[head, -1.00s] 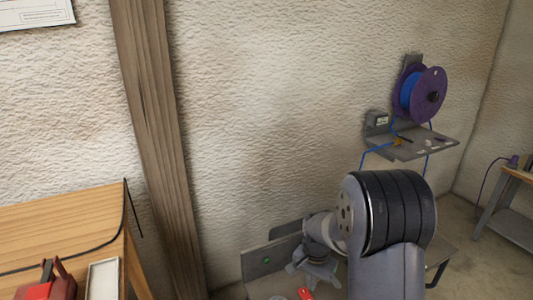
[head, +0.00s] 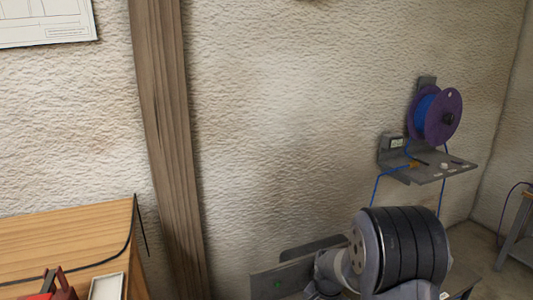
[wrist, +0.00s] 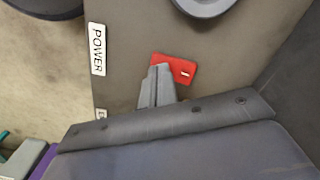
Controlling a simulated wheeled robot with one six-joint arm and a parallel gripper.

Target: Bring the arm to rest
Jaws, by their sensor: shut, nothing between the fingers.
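My gripper (wrist: 158,72) shows in the wrist view with its two grey fingers together and nothing between them. Its tips overlap the lower left part of a red piece (wrist: 184,70) with a small pale mark, on a grey-brown surface. I cannot tell whether the tips touch it. My arm (head: 405,245) shows at the lower right in the head view, bent down in front of the wall. The gripper itself is below the head view's edge.
A shelf (head: 430,172) with a purple spool (head: 436,115) of blue filament hangs behind my arm. A wooden bench (head: 65,235) stands at left beside a timber post (head: 165,140). A POWER label (wrist: 97,50) lies left of the fingers in the wrist view.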

